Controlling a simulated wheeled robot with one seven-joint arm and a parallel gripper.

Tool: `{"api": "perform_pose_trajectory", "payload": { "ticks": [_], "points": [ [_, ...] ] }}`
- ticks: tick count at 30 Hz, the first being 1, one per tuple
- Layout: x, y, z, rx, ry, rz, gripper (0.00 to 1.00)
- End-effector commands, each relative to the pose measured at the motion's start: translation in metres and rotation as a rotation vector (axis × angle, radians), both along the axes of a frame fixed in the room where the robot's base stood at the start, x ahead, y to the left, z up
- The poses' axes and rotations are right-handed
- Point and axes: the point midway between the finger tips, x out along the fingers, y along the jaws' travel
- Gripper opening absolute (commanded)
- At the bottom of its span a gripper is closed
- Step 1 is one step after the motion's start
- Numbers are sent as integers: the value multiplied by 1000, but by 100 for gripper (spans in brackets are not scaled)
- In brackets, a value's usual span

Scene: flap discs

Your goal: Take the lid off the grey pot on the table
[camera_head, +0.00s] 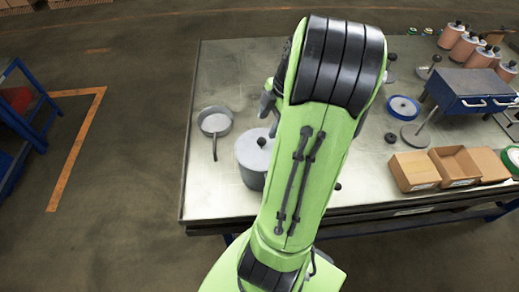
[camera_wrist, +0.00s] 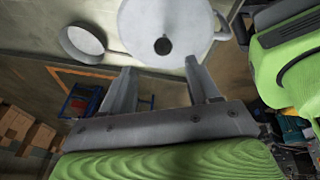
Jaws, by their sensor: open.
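The grey pot (camera_head: 251,176) stands on the metal table, partly hidden by my arm. Its grey lid (camera_head: 248,150) is on top, with a dark round knob (camera_head: 262,142). In the wrist view the lid (camera_wrist: 192,28) fills the top middle, and its dark knob (camera_wrist: 162,46) shows clearly. My gripper (camera_wrist: 158,76) is open and empty, and its two fingers point toward the lid. In the wrist view the fingertips appear just below the knob and lid edge, apart from the knob. The head view hides most of my gripper behind my arm.
A grey pan (camera_head: 215,121) lies left of the pot; it also shows in the wrist view (camera_wrist: 82,42). Cardboard boxes (camera_head: 414,170), a blue disc (camera_head: 403,107) and a blue box (camera_head: 470,88) stand on the right. The table's left front (camera_head: 205,195) is bare.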

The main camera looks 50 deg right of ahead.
Motion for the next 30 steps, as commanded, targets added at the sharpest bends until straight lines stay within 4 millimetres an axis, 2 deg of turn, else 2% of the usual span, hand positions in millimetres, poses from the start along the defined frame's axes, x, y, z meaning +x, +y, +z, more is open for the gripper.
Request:
{"api": "perform_pose_trajectory", "payload": {
  "ticks": [1,5,12,15,21,30],
  "points": [
    [3,2,-11,3,-1,1,60],
    [6,4,-24,1,0,0,60],
    [12,12,-65,4,0,0,60],
    [14,12,-73,0,1,-2,60],
    [14,12,-72,-2,0,-1,59],
    [14,12,-72,-1,0,-1,13]
  ]
}}
